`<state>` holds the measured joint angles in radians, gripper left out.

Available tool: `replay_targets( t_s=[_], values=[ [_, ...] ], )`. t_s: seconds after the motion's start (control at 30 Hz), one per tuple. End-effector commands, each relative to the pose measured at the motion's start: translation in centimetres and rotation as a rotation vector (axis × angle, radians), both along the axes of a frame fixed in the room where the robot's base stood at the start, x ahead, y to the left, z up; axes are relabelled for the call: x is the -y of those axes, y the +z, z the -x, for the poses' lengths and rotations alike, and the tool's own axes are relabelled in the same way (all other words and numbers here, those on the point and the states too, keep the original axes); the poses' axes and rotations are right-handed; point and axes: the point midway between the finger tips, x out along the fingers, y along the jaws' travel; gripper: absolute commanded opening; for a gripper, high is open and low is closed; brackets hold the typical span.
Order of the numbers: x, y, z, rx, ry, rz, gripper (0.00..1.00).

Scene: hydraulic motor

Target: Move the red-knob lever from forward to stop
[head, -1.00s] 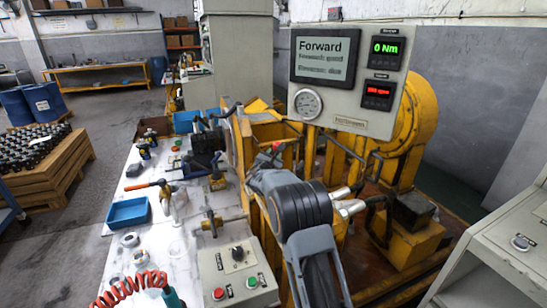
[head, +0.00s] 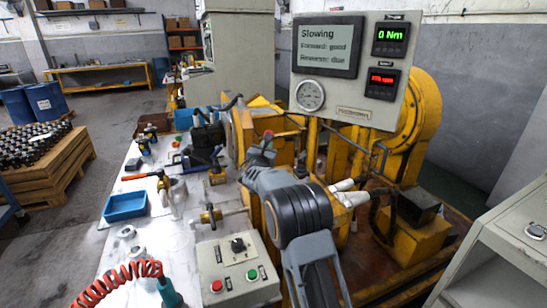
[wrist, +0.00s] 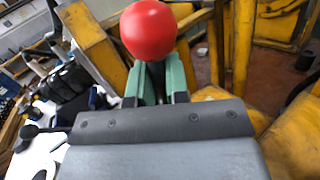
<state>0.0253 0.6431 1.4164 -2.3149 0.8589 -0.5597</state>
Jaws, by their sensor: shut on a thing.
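The red knob (wrist: 149,30) of the lever shows large in the wrist view, just beyond my green fingertips. My gripper (wrist: 153,84) is shut on the lever just below the knob; the fingers hide most of its shaft. In the head view the red knob (head: 268,135) is small, at the tip of my gripper (head: 266,148), beside the yellow test stand. The display (head: 327,47) reads "Slowing", with "Forward: good" and "Reverse: due" below. The torque readout (head: 391,34) shows 0 Nm. The red speed readout (head: 382,81) is lit.
A control box (head: 237,270) with a red and a green button stands at the front of the white bench. A blue tray (head: 125,206) and tools lie to its left. The yellow stand (head: 398,225) is close to my arm's right.

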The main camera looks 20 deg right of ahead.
Motion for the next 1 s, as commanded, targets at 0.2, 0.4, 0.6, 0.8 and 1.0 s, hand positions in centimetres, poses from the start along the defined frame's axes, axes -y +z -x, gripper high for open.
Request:
replay_targets(
  t_s=[0.2,0.4,0.6,0.8,1.0],
  values=[
    [-2.1,-0.2,0.0,0.001,0.0,0.158,0.0],
    [-2.5,0.2,0.0,0.001,-0.001,0.191,0.0],
    [-2.5,0.2,0.0,-0.001,0.0,0.189,0.0],
    [-2.4,0.3,0.0,0.0,0.0,0.188,0.35],
    [-2.4,0.2,0.0,0.0,-0.001,0.188,0.41]
  ],
)
